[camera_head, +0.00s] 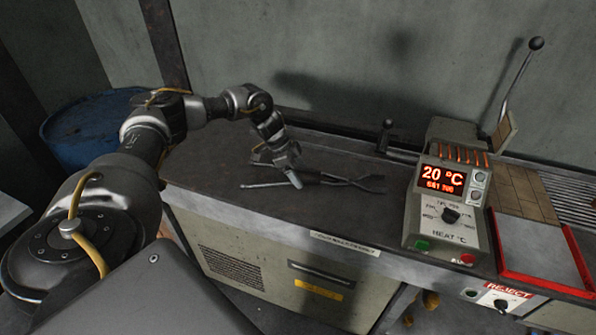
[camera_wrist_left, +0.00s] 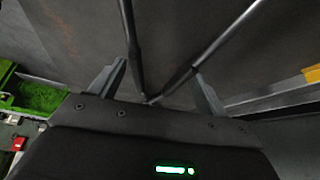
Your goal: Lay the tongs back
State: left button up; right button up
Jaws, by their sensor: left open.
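The dark metal tongs (camera_head: 352,181) lie flat on the grey bench top (camera_head: 215,180). Their two arms spread to the right and a thin rod end sticks out to the left. My left gripper (camera_head: 296,179) points down at the middle of the tongs and hides part of them. In the left wrist view the open fingers of my left gripper (camera_wrist_left: 160,72) stand on either side of the tongs (camera_wrist_left: 132,45), whose two bars meet near the gripper body. I cannot tell if the fingers touch them. My right gripper is not in view.
A heater box (camera_head: 437,222) reading 20 °C stands on the bench to the right. Beyond it are a red-edged tray (camera_head: 545,283) and an upright lever (camera_head: 518,80). A blue barrel (camera_head: 80,140) stands at the left. Bench top left of the tongs is clear.

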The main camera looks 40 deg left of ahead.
pick_arm(q)
jog(key=o, duration=0.5)
jog(key=shift+c, duration=0.2)
jog(key=shift+f, duration=0.15)
jog(key=b+v, duration=0.2)
jog(key=v, duration=0.9)
